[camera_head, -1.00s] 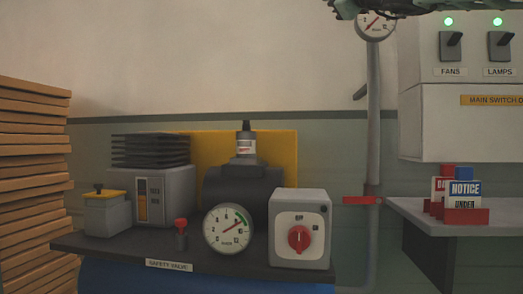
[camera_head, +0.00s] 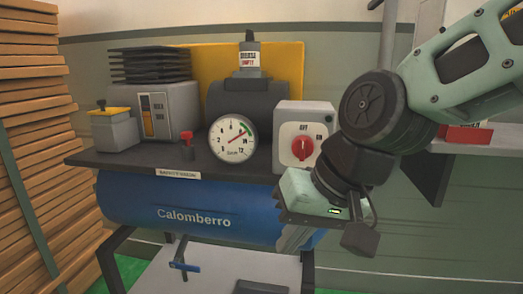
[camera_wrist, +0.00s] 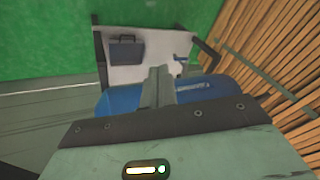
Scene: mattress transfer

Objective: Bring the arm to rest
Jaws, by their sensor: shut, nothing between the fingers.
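My arm comes in from the upper right in the head view. My pale green gripper (camera_head: 295,236) points downward in front of the right end of the blue tank (camera_head: 190,205), which is marked Calomberro. In the wrist view, my gripper (camera_wrist: 160,74) has its two grey fingers together, with nothing between them. The blue tank (camera_wrist: 205,88) lies beyond the fingers there. I cannot tell whether the fingers touch the tank.
The compressor's dark top plate (camera_head: 115,162) carries a dial gauge (camera_head: 232,138) and a box with a red knob (camera_head: 302,147), close to my wrist. Stacked wooden slats (camera_head: 35,130) stand at the left. A wall shelf (camera_head: 485,147) is behind my arm.

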